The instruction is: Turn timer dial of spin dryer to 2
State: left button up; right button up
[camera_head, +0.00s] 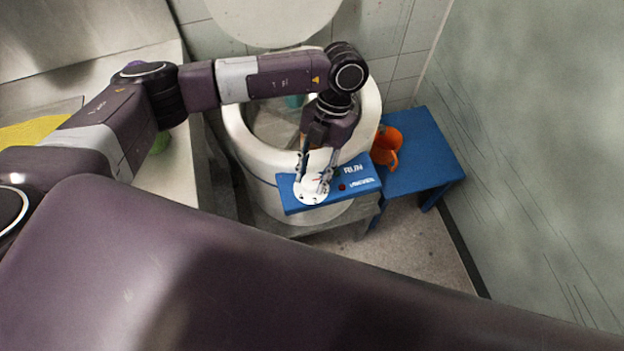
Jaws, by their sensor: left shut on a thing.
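The spin dryer (254,157) is a white round tub with its lid (270,18) raised behind it. Its blue control panel (294,205) is on the front, with the words RUN and a second label beside small green and red lights. The white timer dial (311,196) is at the panel's left part. My left gripper (314,181) reaches down from above and is shut on the dial. Its fingers cover part of the dial face, so the number it points to cannot be read. My right gripper is not in view.
A blue stool or small table (425,150) stands right of the dryer with an orange jug (387,150) on it. A wall (530,120) bounds the right side. A counter with a yellow cloth-like item (30,133) is at left.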

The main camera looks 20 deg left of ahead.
pick_arm(q)
jog(key=m+y+b, duration=0.1)
jog(key=m+b, duration=0.2)
jog(key=shift+d+f+m+t+b, duration=0.1)
jog(key=shift+f+m+t+b, duration=0.05)
jog(key=shift+m+t+b, duration=0.25)
jog(key=shift+m+y+b, duration=0.4)
jog(key=shift+m+b, duration=0.3)
jog(key=shift+m, duration=0.1)
jog(key=shift+r, duration=0.2)
jog(key=o, duration=0.9)
jog(key=shift+s, duration=0.1)
jog(key=shift+r, duration=0.1)
jog(key=v, duration=1.2)
jog(key=shift+s, duration=0.1)
